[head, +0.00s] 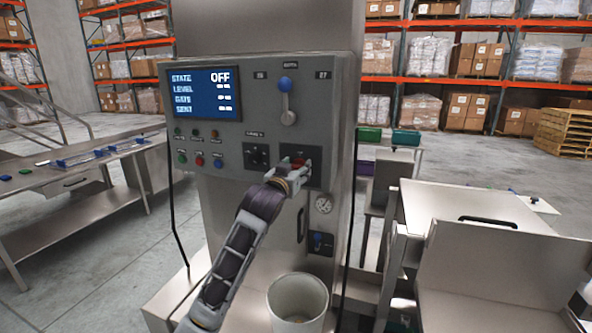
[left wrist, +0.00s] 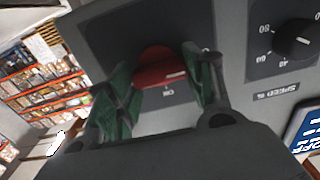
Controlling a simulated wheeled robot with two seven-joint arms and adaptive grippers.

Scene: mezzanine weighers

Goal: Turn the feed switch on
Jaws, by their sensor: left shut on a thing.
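The feed switch looks to be the red knob (head: 299,162) on a dark plate at the lower right of the grey control panel (head: 222,135). In the left wrist view the red knob (left wrist: 158,68) sits between the two fingers, with a small label beside it. My left gripper (head: 291,175) is at the panel, its fingers (left wrist: 160,85) shut on the red knob from both sides. The blue display (head: 207,93) reads STATE OFF. My right gripper is in neither view.
A lever with a blue knob (head: 285,84) is above the gripper. A speed dial (left wrist: 295,41) lies beside the switch. Coloured buttons (head: 199,161) are at the left. A pale bucket (head: 297,298) stands below, and steel tables (head: 95,175) are at the left.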

